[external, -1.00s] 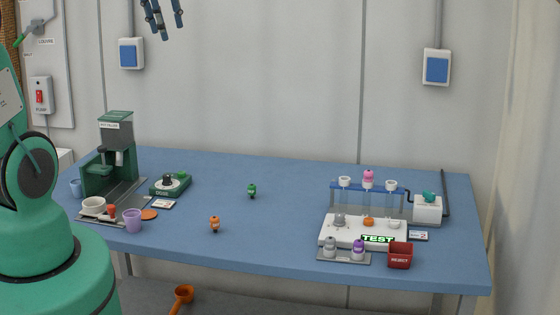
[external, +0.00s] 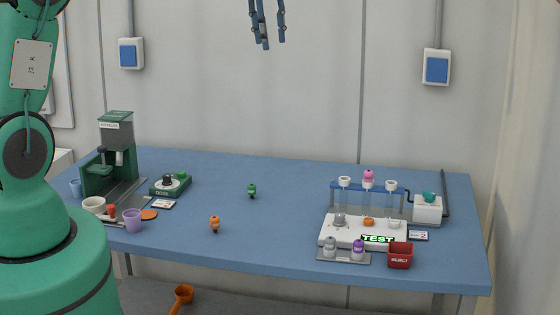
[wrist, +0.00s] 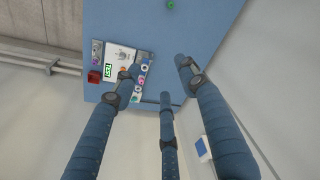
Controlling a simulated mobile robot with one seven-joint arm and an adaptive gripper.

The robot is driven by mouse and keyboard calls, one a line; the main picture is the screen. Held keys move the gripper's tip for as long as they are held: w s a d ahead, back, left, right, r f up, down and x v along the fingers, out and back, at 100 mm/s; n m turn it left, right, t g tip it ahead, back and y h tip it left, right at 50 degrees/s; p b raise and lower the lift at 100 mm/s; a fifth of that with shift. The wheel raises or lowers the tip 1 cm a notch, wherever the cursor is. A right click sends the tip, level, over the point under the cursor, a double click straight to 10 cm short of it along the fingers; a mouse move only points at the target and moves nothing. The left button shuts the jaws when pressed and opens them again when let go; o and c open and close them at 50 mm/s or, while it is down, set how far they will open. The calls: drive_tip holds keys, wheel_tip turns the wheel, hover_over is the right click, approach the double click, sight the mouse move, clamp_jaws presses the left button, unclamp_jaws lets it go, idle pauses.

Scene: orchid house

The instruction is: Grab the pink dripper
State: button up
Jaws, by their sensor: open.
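The pink dripper (external: 368,176) sits upright at the top of the middle tube in the blue rack (external: 349,187), on the right part of the table. My gripper (external: 267,30) is open and empty, high above the back of the table, up and to the left of the pink dripper. In the wrist view its blue fingers (wrist: 160,85) are spread apart, with the table below them.
White pieces stand on both sides of the pink dripper. The white test block (external: 338,236), a red reject bin (external: 400,255) and a white box (external: 428,209) crowd around the rack. Green (external: 252,190) and orange (external: 215,223) drippers stand mid-table with free room around them.

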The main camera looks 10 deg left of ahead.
drive_tip(key=w+d+f+m+g+p, duration=0.1)
drive_tip(key=w+d+f, duration=0.2)
drive_tip(key=d+f, duration=0.3)
drive_tip(key=w+d+f+m+p, duration=0.15)
drive_tip(key=d+f, duration=0.25)
drive_tip(key=d, duration=0.5)
drive_tip(key=g+p, duration=0.1)
drive_tip(key=p, duration=0.1)
hover_over(369, 171)
wheel_tip(369, 171, down, 12)
drive_tip(key=shift+s+m+y, duration=0.1)
drive_tip(key=shift+m+y, duration=0.3)
drive_tip(key=shift+m, duration=0.05)
drive_tip(key=shift+f, duration=4.3)
drive_tip(key=shift+f+p, duration=0.35)
drive_tip(key=shift+f, duration=2.25)
drive_tip(key=shift+c, duration=0.3)
